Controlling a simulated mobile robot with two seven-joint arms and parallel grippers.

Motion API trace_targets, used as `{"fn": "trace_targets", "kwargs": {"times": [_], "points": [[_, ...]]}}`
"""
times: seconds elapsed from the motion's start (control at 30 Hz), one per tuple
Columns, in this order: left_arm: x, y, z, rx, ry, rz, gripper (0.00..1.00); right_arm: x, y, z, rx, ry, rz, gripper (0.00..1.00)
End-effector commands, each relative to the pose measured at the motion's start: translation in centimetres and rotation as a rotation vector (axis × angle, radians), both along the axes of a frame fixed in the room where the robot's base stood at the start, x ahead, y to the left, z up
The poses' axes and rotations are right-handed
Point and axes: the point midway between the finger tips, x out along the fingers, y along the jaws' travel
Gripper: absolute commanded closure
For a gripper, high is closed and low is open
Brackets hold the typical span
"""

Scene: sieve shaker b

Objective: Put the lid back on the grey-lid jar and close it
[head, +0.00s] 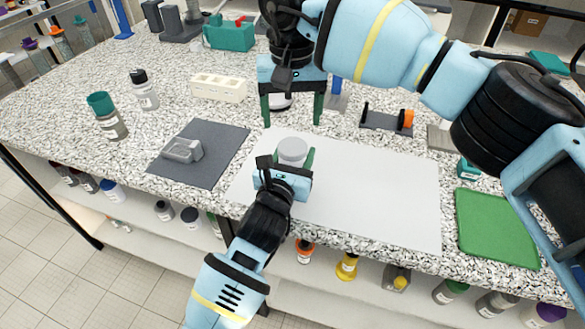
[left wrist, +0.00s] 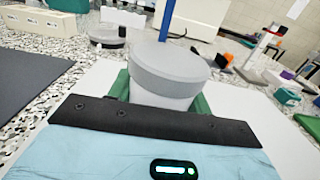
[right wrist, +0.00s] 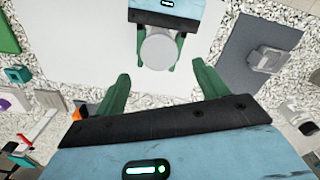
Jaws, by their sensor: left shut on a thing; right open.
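The jar (left wrist: 160,98) is pale and stands upright at the left front of the white mat. Its grey lid (head: 292,150) sits on top and looks level in the left wrist view (left wrist: 170,65); how tight it is cannot be seen. My left gripper (head: 287,165) is shut on the jar body from the front, with the lid above its fingers. My right gripper (head: 292,122) is open and empty, pointing down behind the jar and apart from it. In the right wrist view the lid (right wrist: 159,50) shows beyond its open fingers (right wrist: 160,72).
The white mat (head: 380,195) is clear to the right. A dark grey mat (head: 215,160) with a grey device (head: 182,151) lies left. A cream block rack (head: 219,88), a teal-capped jar (head: 107,116) and a black-capped bottle (head: 144,90) stand further left. A green mat (head: 495,228) lies right.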

Motion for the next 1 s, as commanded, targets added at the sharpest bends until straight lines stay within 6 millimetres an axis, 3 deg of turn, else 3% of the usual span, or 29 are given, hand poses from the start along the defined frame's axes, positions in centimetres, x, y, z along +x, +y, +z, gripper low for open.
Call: {"fn": "trace_targets", "kwargs": {"times": [0.5, 0.93, 1.0], "points": [[0.0, 0.0, -0.1, 0.000, 0.001, 0.000, 1.00, 0.0, 0.0, -6.6, 0.000, 0.002, -0.001, 0.27], [0.0, 0.0, 0.0, 0.000, 0.001, 0.000, 1.00, 0.0, 0.0, -7.4, 0.000, 0.001, -0.001, 0.27], [0.0, 0.0, 0.0, 0.000, 0.001, 0.000, 1.00, 0.0, 0.0, -7.4, 0.000, 0.001, -0.001, 0.35]]}}
